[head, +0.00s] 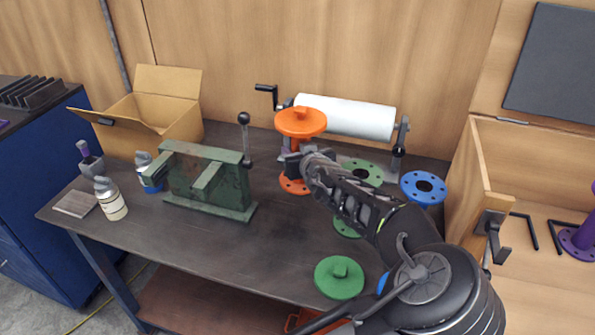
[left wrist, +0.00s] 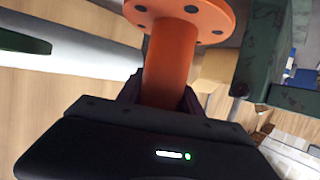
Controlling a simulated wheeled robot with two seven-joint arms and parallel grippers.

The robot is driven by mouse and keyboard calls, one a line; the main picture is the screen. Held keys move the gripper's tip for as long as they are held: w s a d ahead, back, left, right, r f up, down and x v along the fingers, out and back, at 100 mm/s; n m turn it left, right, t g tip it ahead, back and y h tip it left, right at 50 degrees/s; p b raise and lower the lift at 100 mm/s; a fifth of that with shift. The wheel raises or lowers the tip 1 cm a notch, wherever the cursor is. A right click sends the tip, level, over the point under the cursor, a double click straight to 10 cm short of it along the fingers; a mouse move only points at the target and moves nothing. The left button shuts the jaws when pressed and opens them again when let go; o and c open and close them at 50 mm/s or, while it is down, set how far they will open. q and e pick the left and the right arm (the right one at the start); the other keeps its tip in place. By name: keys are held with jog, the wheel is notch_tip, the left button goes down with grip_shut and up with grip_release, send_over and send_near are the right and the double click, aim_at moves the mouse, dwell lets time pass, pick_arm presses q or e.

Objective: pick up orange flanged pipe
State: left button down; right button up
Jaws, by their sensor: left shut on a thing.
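The orange flanged pipe (head: 301,122) stands upright toward the back of the dark table, with a wide flange at each end. My left gripper (head: 297,160) is shut on its shaft between the two flanges. In the left wrist view my gripper (left wrist: 158,103) holds the orange shaft (left wrist: 168,68) between its fingers, and a flange with bolt holes shows at the top. The lower flange is partly hidden by the gripper in the head view. I cannot tell whether it touches the table. My right gripper is not in view.
A white roll (head: 345,117) on a stand is close behind the pipe. A green vise-like block (head: 210,180) and an open cardboard box (head: 150,115) stand left. Green flanged pieces (head: 339,278) and a blue flange (head: 423,188) are right. The table's front middle is clear.

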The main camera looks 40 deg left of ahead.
pick_arm(q)
notch_tip(320, 180, up, 6)
jog(key=shift+r, duration=0.2)
jog(key=shift+f, duration=0.1)
dwell(0.6)
